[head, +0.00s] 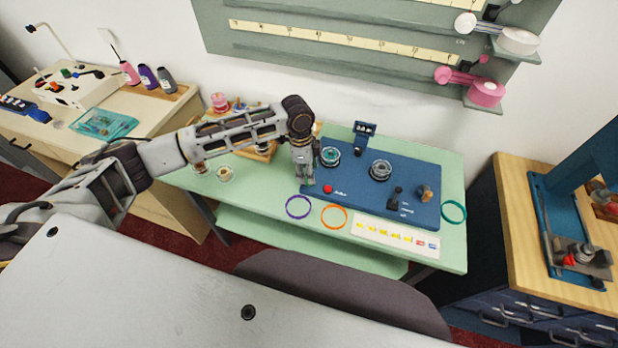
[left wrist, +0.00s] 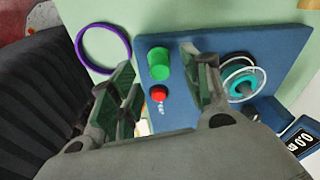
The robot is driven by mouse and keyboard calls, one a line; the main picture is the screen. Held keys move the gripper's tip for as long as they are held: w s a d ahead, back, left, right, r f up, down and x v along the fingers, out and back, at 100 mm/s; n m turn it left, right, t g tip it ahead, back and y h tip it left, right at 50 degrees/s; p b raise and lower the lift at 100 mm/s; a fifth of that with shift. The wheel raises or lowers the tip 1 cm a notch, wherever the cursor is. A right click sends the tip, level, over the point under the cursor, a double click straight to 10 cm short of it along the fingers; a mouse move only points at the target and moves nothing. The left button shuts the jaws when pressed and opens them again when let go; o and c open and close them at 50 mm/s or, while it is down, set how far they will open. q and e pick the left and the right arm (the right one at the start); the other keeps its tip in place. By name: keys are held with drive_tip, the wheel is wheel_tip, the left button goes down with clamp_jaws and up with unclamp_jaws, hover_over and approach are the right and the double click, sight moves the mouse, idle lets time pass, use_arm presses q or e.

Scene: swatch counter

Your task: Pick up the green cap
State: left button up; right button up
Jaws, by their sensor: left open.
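The green cap (left wrist: 159,64) stands on the blue panel (left wrist: 182,110), near its edge and beside a red button (left wrist: 158,93). In the left wrist view it shows between and beyond the fingertips of my left gripper (left wrist: 163,75). The fingers are apart and do not appear to touch it. In the head view my left gripper (head: 305,178) points down over the left part of the blue panel (head: 360,202) and hides the cap. My right gripper is in neither view.
A teal dial (head: 329,156) and a second round dial (head: 380,170) are on the panel. Purple (head: 289,211), orange (head: 334,228) and teal (head: 453,220) rings lie on the green counter (head: 452,258). A label strip (head: 361,233) lies in front.

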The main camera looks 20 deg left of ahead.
use_arm(q)
drive_tip(key=shift+d+f, duration=0.2)
drive_tip(key=shift+f, duration=1.4)
drive_tip(key=shift+c, duration=0.3)
drive_tip(key=c, duration=0.7)
